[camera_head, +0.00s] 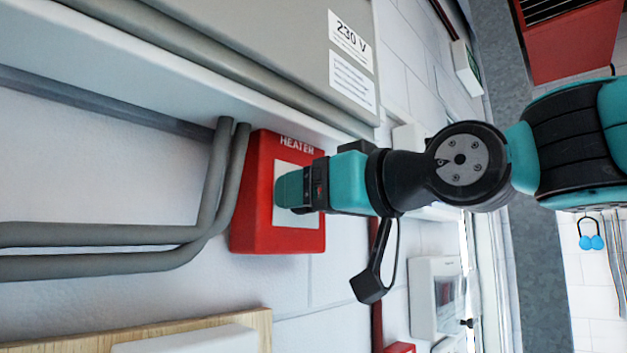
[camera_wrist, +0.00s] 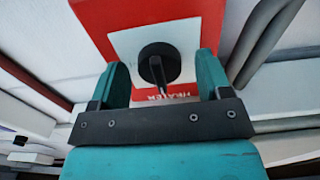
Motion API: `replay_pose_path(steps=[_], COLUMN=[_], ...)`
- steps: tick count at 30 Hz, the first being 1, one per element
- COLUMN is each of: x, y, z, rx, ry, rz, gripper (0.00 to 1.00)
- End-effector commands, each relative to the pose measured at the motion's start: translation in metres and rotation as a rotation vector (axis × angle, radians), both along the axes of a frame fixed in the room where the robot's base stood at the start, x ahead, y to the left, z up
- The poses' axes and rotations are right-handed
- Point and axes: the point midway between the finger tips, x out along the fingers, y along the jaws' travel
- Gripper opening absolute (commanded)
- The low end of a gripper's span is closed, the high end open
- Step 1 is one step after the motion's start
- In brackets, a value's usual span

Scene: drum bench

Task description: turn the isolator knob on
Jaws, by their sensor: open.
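The isolator is a red box (camera_head: 265,238) marked HEATER, fixed to the white wall, with a pale square plate on its front. In the wrist view the red box (camera_wrist: 205,22) carries a round black knob (camera_wrist: 157,58) with a raised bar on the white plate (camera_wrist: 130,40). My gripper (camera_head: 283,190) is in front of the box and hides the knob in the head view. In the wrist view my gripper (camera_wrist: 160,80) has its two teal fingers apart, one on each side of the knob. I cannot tell whether either finger touches it.
A grey cabinet (camera_head: 270,45) with a 230 V label hangs just above the box. Grey conduits (camera_head: 100,235) run to its left. A wooden board (camera_head: 190,335) is below. A white switch box (camera_head: 435,290) is at lower right.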

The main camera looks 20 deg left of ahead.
Motion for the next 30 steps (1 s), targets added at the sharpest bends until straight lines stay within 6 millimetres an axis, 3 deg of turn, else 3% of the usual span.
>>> replay_pose_path(steps=[7,14,30], x=[0.0005,0.0005,0.0006], y=[0.0007,0.0004,0.0], z=[-0.0004,-0.0001,-0.001], rx=[0.001,0.001,0.058], ry=[0.0,0.0,0.134], rz=[-0.001,-0.001,-0.001], gripper=[0.71,0.22,0.22])
